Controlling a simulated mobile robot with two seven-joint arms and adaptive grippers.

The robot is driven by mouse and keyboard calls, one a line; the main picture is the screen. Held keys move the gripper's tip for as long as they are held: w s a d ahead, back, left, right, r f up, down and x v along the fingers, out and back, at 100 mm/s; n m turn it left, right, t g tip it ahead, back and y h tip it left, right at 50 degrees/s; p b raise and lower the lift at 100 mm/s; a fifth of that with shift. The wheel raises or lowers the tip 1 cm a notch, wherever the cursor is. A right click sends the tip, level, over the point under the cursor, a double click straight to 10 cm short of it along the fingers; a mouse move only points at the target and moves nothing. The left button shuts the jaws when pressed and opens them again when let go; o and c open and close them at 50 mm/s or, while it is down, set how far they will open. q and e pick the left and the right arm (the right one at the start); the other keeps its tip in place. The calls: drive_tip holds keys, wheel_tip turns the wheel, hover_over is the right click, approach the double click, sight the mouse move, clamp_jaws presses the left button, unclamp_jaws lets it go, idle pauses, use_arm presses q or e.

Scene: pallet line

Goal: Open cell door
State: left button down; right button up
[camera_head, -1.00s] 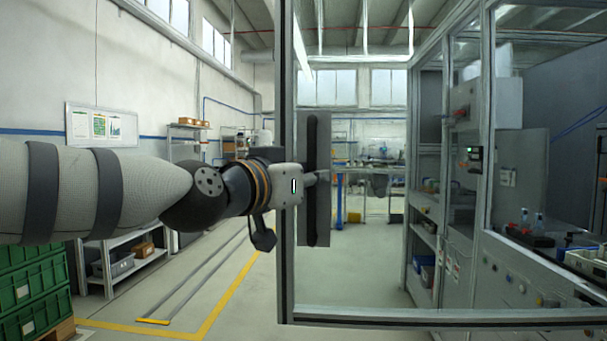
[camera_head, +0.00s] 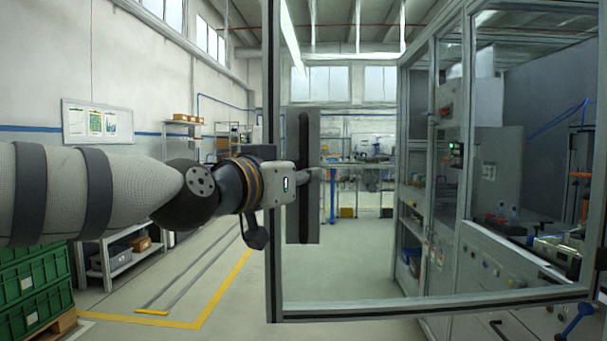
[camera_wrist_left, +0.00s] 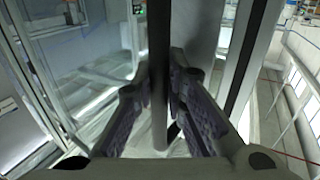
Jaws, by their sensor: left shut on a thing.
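The cell door is a clear panel in a grey metal frame (camera_head: 272,220), standing at an angle across the middle and right of the head view. Its dark vertical handle bar (camera_head: 303,170) is on a grey plate (camera_head: 327,215) near the door's left edge. My left gripper (camera_head: 316,174) reaches in from the left and is shut on the handle. In the left wrist view the handle (camera_wrist_left: 159,60) runs between the two fingers of my left gripper (camera_wrist_left: 160,100). The plate and handle partly hide the fingers in the head view. My right gripper is not in view.
The cell's equipment and cabinets (camera_head: 445,210) stand at the right, with a worktop behind the door. Green crates (camera_head: 30,295) on a pallet are at the lower left. A grey shelf (camera_head: 118,262) stands by the left wall. The floor between is clear.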

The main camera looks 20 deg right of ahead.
use_arm(q)
drive_tip(key=c, duration=1.6)
unclamp_jaws()
drive_tip(key=shift+a, duration=0.15)
drive_tip(key=v, duration=1.1)
drive_tip(key=shift+s+a, duration=0.3)
drive_tip(key=shift+f, duration=0.1)
